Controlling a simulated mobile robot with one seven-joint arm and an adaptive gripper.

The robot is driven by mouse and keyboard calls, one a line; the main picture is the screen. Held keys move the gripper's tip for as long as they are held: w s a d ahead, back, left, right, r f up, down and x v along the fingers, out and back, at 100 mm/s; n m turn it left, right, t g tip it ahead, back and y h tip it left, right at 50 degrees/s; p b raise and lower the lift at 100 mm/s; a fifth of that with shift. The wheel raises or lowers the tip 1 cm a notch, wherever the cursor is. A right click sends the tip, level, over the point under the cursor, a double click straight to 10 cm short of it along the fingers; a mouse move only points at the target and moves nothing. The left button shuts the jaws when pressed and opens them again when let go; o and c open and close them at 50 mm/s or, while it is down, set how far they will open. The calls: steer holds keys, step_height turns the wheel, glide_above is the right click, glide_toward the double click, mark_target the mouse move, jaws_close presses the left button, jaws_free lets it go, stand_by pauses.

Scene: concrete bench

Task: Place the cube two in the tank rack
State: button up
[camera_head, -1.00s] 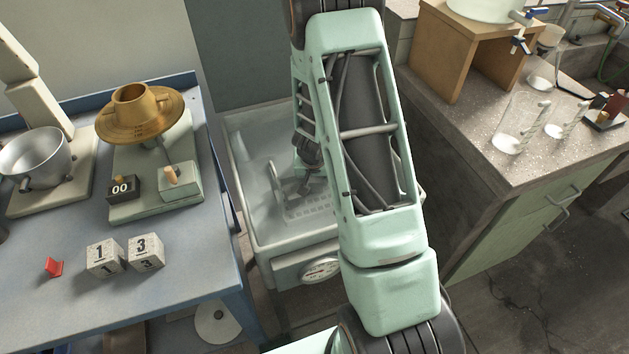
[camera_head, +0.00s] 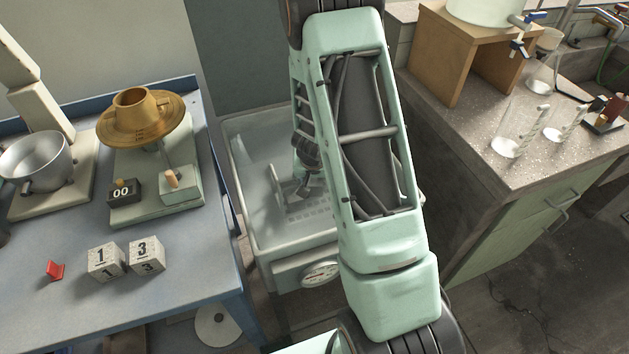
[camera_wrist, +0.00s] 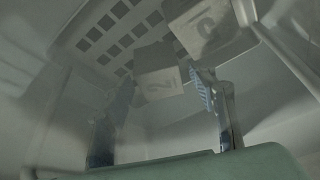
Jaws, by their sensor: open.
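The cube with a 2 on its face (camera_wrist: 158,84) rests tilted in the picture over the slotted rack (camera_wrist: 118,28) in the wrist view. My gripper (camera_wrist: 160,92) is open, with one finger on each side of this cube. A gap shows at the right finger; contact at the left finger is unclear. The cube is not clear there.
Cubes marked 1 (camera_head: 105,260) and 3 (camera_head: 146,256) stand on the blue table (camera_head: 195,295) near a red piece (camera_head: 55,270). The tank walls rise close around my gripper.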

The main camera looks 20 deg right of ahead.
steer(key=p+v, duration=0.3)
steer(key=v, duration=0.7)
steer(key=shift+s+r+p, duration=0.25)
steer(key=shift+r+p, duration=0.05)
steer(key=shift+p, duration=0.1)
